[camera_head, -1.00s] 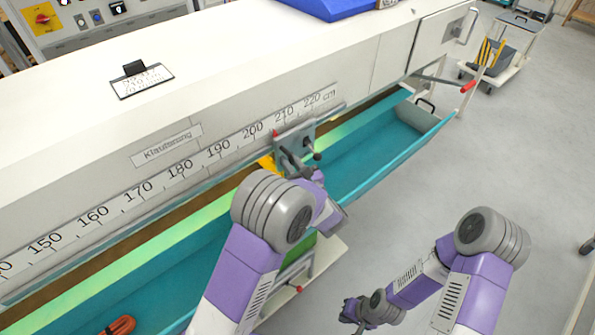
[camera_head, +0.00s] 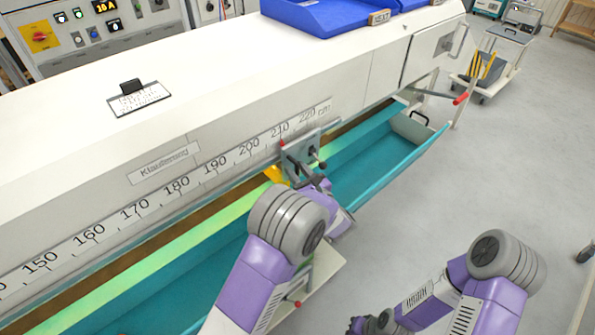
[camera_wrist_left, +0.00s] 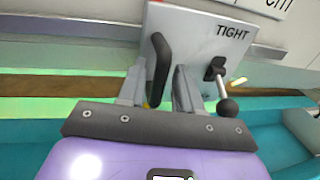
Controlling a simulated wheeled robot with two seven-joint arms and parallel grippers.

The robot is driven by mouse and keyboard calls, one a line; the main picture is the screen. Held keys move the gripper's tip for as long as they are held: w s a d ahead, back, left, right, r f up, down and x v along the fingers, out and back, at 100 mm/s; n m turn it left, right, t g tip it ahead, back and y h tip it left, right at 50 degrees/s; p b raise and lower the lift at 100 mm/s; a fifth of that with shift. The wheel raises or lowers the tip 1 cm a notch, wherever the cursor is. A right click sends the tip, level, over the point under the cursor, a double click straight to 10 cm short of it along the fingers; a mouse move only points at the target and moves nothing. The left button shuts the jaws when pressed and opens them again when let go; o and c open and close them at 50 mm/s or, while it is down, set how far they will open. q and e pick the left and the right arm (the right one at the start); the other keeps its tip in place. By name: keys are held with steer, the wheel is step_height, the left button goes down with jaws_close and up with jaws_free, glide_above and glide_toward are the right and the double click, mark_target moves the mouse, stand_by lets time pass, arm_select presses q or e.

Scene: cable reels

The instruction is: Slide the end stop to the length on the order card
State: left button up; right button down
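The end stop (camera_head: 303,151), a grey block with a red pointer, sits on the rail below the printed scale (camera_head: 165,190), its pointer close to the 210 mark. In the left wrist view its plate (camera_wrist_left: 205,45) reads TIGHT beside a black-knobbed clamp lever (camera_wrist_left: 222,90).
A teal trough (camera_head: 380,165) runs below the rail, with its right part open and empty. Blue bins (camera_head: 325,15) stand on the housing. A red-tipped lever (camera_head: 461,98) juts out at the right end.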

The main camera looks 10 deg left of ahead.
arm_select(q)
steer(key=p+v, duration=0.1)
steer(key=v, duration=0.6)
steer(key=shift+s+d, duration=0.2)
steer(key=shift+s, duration=0.05)
